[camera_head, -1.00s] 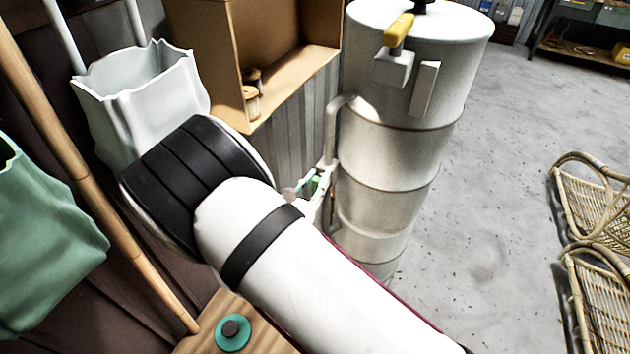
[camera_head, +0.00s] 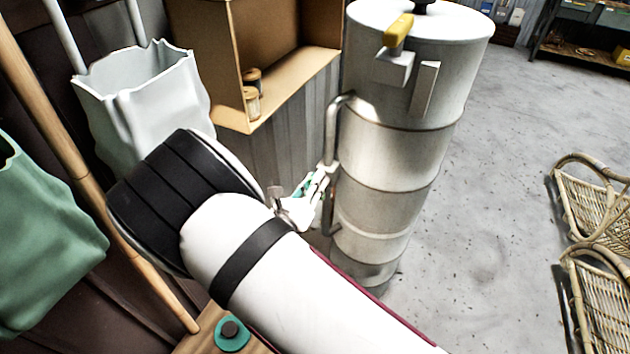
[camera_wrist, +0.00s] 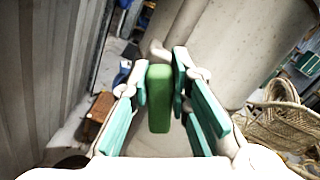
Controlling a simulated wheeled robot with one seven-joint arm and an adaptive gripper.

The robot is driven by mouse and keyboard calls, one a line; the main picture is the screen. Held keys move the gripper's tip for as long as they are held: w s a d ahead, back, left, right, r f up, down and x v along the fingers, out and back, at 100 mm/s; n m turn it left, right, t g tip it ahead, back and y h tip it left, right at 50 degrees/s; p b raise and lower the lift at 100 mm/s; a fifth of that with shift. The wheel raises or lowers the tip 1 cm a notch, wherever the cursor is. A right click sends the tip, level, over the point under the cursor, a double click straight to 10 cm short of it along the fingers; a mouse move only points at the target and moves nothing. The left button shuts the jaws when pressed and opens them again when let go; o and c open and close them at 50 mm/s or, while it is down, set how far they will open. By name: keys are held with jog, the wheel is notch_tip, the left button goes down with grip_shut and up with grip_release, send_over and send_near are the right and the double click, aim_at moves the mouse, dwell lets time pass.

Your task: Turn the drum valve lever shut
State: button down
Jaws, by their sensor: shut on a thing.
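The drum (camera_head: 385,155) is a tall pale ribbed cylinder in the head view, with a bent metal pipe (camera_head: 331,125) down its left side. My gripper (camera_head: 319,180) is at the lower end of this pipe, left of the drum. In the wrist view the green valve lever (camera_wrist: 159,105) stands between the teal pads of my gripper (camera_wrist: 160,78), which is shut on it. The drum wall (camera_wrist: 235,35) fills the upper right behind the fingers. In the head view the fingers mostly hide the lever, and the valve body cannot be made out.
A yellow handle (camera_head: 398,29) sits on the drum's upper side. An open brown shelf box (camera_head: 205,60) and a white bin (camera_head: 140,100) are at left, with a green bin (camera_head: 45,250) nearer. Rattan pieces (camera_head: 600,290) lie at right. The grey floor (camera_head: 500,200) between is clear.

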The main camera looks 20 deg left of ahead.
jog(key=n, duration=0.6)
jog(key=shift+s+a+f, duration=0.15)
jog(key=shift+a+f, duration=0.1)
jog(key=shift+f, duration=0.15)
jog(key=n, duration=0.4)
jog(key=shift+f+n+p, duration=0.25)
jog(key=shift+n+p, duration=0.05)
jog(key=shift+w+f+n, duration=0.1)
jog(key=shift+w+n, duration=0.1)
jog(key=shift+n, duration=0.9)
jog(key=c, duration=1.5)
grip_release()
jog(key=shift+d, duration=0.1)
jog(key=shift+s, duration=0.1)
